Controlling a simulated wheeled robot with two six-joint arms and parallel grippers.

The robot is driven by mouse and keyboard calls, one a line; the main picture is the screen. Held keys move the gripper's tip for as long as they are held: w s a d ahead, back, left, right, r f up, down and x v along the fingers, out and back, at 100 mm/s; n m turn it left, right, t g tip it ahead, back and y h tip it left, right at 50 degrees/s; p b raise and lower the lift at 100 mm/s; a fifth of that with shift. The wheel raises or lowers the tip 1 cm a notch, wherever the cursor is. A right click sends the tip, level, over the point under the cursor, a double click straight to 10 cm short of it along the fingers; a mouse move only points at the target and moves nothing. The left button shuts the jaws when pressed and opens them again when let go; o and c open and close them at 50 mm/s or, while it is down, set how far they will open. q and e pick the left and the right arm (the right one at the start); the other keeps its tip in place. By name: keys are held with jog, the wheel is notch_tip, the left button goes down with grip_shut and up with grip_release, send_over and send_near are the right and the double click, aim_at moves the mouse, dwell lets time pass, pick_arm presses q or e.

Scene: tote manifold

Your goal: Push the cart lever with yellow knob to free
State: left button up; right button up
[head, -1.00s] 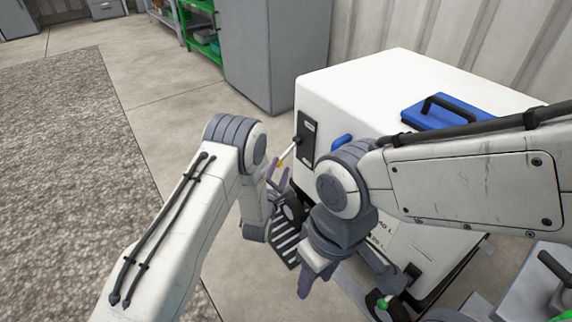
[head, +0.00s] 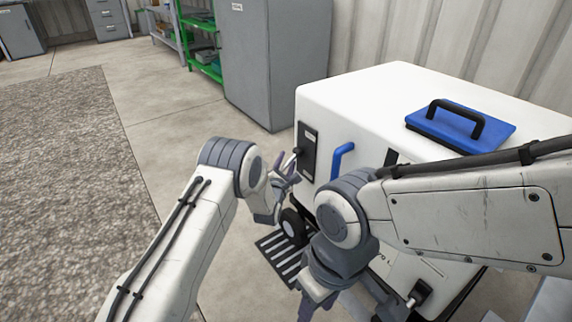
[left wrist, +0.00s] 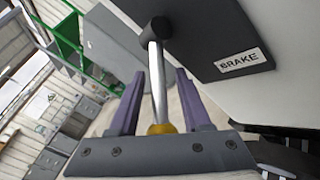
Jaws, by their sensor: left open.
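The cart is a large white box (head: 350,95) with a black brake plate (head: 308,152) on its left face. In the left wrist view the plate (left wrist: 215,40) reads BRAKE. The lever (left wrist: 157,85) is a metal rod on a dark pivot, with a yellow knob (left wrist: 162,129) at its near end, partly hidden by the gripper body. My left gripper (head: 287,170) is at the lever, open, with its purple fingers (left wrist: 155,100) on either side of the rod; contact is unclear. My right gripper (head: 312,302) hangs low in front of the cart, its fingers partly hidden.
A blue panel with a black handle (head: 462,125) lies on the cart's top. A blue handle (head: 342,158) sits right of the brake plate. A cart wheel (head: 292,224) and a striped step (head: 280,258) are below. A grey cabinet (head: 275,60) stands behind; the floor at left is clear.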

pick_arm(q)
grip_shut()
jog(key=shift+f, duration=0.1)
dwell(1.2)
